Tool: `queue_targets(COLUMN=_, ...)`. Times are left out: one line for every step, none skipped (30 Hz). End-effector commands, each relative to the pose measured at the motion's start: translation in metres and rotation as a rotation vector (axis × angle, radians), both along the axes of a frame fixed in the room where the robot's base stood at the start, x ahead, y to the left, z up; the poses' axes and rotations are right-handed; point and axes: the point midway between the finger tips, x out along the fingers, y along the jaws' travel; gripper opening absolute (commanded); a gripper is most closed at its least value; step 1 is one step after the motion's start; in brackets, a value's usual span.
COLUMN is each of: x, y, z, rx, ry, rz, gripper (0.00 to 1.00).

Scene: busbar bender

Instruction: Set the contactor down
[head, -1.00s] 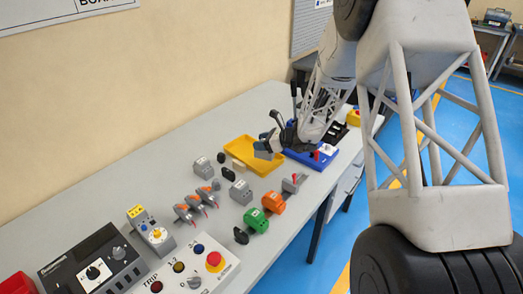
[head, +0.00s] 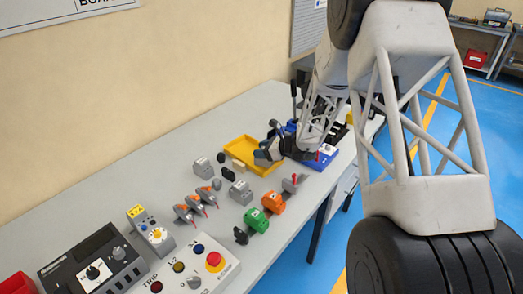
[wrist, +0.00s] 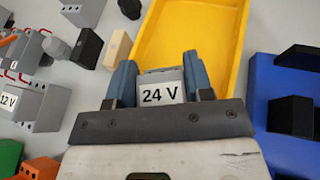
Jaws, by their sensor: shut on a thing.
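The contactor, a grey block labelled 24 V (wrist: 162,90), sits between the two blue fingers of my gripper (wrist: 164,84) in the wrist view. My gripper is shut on it, and its label faces the wrist camera. In the head view my gripper (head: 266,157) is at the near right side of the yellow tray (head: 240,143). The tray also shows just beyond the fingers in the wrist view (wrist: 190,35). I cannot tell whether the contactor touches the table or the tray.
A similar grey block labelled 12 V (wrist: 35,105) stands to the left, with a beige block (wrist: 117,49) and a black block (wrist: 87,48) nearby. A blue base (wrist: 268,125) is close on the right. Orange (head: 273,202) and green (head: 256,220) parts stand nearer the head camera.

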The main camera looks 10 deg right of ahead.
Motion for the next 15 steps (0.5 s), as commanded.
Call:
queue_targets(x=0.0001, y=-0.0001, z=-0.0011, rx=0.000, ry=0.000, rz=0.000, gripper=0.14)
queue_targets(x=0.0001, y=0.0000, z=-0.0017, rx=0.000, ry=0.000, rz=0.000, gripper=0.14)
queue_targets(x=0.0000, y=0.0000, z=-0.0016, rx=0.000, ry=0.000, rz=0.000, gripper=0.53)
queue_targets(x=0.0000, y=0.0000, z=-0.0016, rx=0.000, ry=0.000, rz=0.000, gripper=0.58)
queue_targets(x=0.0000, y=0.0000, z=-0.0016, rx=0.000, ry=0.000, rz=0.000, gripper=0.63)
queue_targets(x=0.0000, y=0.0000, z=-0.0016, rx=0.000, ry=0.000, rz=0.000, gripper=0.69)
queue_targets(x=0.0000, y=0.0000, z=-0.0015, rx=0.000, ry=0.000, rz=0.000, gripper=0.73)
queue_targets(x=0.0000, y=0.0000, z=-0.0015, rx=0.000, ry=0.000, rz=0.000, gripper=0.73)
queue_targets(x=0.0000, y=0.0000, z=-0.0015, rx=0.000, ry=0.000, rz=0.000, gripper=0.73)
queue_targets(x=0.0000, y=0.0000, z=-0.0014, rx=0.000, ry=0.000, rz=0.000, gripper=0.73)
queue_targets(x=0.0000, y=0.0000, z=-0.0014, rx=0.000, ry=0.000, rz=0.000, gripper=0.73)
queue_targets(x=0.0000, y=-0.0001, z=-0.0015, rx=0.000, ry=0.000, rz=0.000, gripper=0.73)
queue_targets(x=0.0000, y=-0.0001, z=-0.0015, rx=0.000, ry=0.000, rz=0.000, gripper=0.73)
queue_targets(x=0.0000, y=0.0000, z=-0.0014, rx=0.000, ry=0.000, rz=0.000, gripper=0.73)
queue_targets(x=0.0000, y=0.0000, z=-0.0013, rx=0.000, ry=0.000, rz=0.000, gripper=0.73)
